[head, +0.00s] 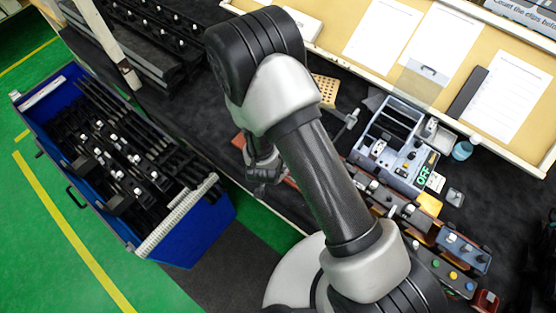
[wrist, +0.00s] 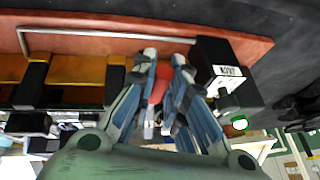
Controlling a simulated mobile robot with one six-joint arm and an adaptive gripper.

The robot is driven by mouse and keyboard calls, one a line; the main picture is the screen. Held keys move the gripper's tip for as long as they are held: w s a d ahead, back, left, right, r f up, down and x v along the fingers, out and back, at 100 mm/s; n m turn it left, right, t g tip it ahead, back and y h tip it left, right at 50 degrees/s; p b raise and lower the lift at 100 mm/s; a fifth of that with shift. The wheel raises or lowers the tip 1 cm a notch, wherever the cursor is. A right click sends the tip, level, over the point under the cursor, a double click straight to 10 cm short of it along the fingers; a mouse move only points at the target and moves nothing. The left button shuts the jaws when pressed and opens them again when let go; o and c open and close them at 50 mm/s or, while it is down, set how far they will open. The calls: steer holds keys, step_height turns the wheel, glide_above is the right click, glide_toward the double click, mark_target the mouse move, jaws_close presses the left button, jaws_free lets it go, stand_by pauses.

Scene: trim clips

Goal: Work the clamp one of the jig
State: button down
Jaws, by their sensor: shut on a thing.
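My gripper (wrist: 163,60) shows in the wrist view with its two blue-grey fingers close together on a red rounded piece (wrist: 160,86). The red piece looks like a clamp handle; which clamp it belongs to cannot be read. The jig's orange-red base (wrist: 105,32) runs behind the fingertips, with a silver bar (wrist: 110,34) along it. Dark blocks and an orange strip (wrist: 75,70) lie left of the fingers.
A black box with a white label (wrist: 225,72) stands close right of the fingers. A blue bin of black parts (head: 190,235) stands on the left floor.

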step_height(320, 180, down, 3)
steer(key=t+h+b, duration=0.2)
steer(key=t+b, duration=0.1)
steer(key=b, duration=0.2)
steer(key=shift+w+d+f+t+h, duration=0.1)
steer(key=shift+t+h, duration=0.2)
steer(key=shift+h, duration=0.1)
steer(key=shift+b, duration=0.35)
steer(key=c, duration=1.6)
jaws_free()
steer(key=shift+w, duration=0.1)
steer(key=v, duration=1.2)
